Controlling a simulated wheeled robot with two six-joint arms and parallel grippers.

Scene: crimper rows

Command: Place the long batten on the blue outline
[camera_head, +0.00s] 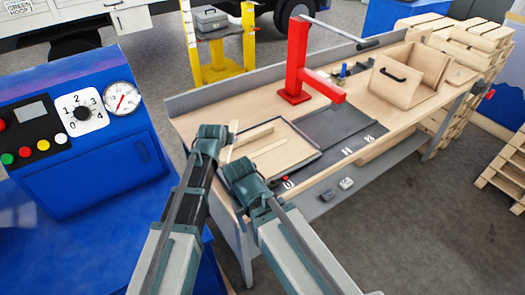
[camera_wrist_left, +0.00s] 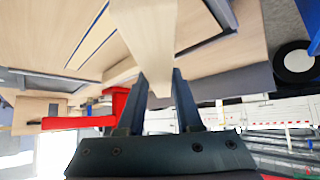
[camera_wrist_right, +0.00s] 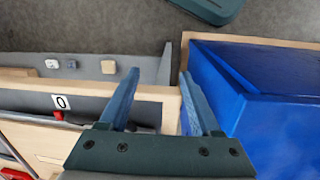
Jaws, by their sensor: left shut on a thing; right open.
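My left gripper (camera_wrist_left: 160,76) is shut on a long pale wooden batten (camera_wrist_left: 148,32), which extends away from the jaws over the wooden worktop. In the head view the left gripper (camera_head: 222,142) is at the near left end of the workbench, by the tray (camera_head: 309,160); a pale bar (camera_head: 254,134) beside it appears to be the batten. A thin dark-blue-edged strip (camera_wrist_left: 88,45) in the left wrist view may be the blue outline; I cannot tell for sure. My right gripper (camera_wrist_right: 160,74) is open and empty near the bench's front edge.
A red press (camera_head: 297,65) stands behind the tray on the workbench (camera_head: 372,103). A wooden box (camera_head: 408,77) is at the far right. A blue control cabinet (camera_head: 85,165) stands close to the left. Small grey items (camera_head: 345,183) lie on the lower shelf.

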